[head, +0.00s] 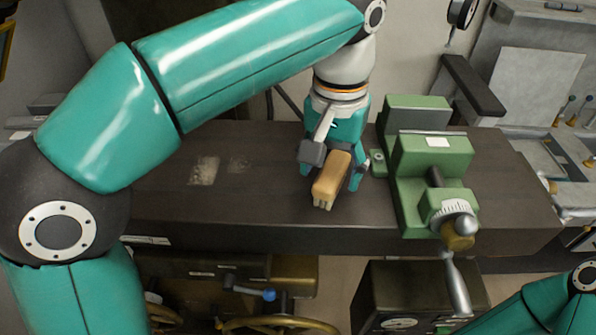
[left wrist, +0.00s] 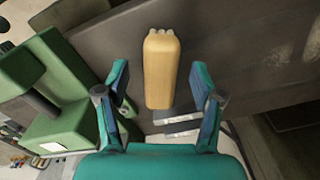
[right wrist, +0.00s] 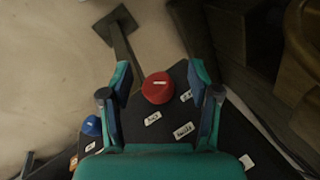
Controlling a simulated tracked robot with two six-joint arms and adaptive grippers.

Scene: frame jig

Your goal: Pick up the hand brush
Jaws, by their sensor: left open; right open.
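The hand brush (head: 332,178) has a tan wooden block and pale bristle tufts at its near end. It is on the dark bench top, left of the green vise. My left gripper (head: 334,181) is at the brush, with one finger on each side of it. In the left wrist view the brush (left wrist: 161,70) lies between and beyond the open fingers (left wrist: 160,88), with gaps on both sides. My right gripper (right wrist: 158,82) is open, away from the bench, above a dark surface with a red round knob (right wrist: 158,87); no brush shows there.
The green vise (head: 432,160) stands on the bench close to the right of my left gripper. The dark bench top (head: 240,205) is clear to the left. Below its front edge are machine parts with a blue-tipped lever (head: 268,295). A grey tray with small tools (head: 570,150) is at far right.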

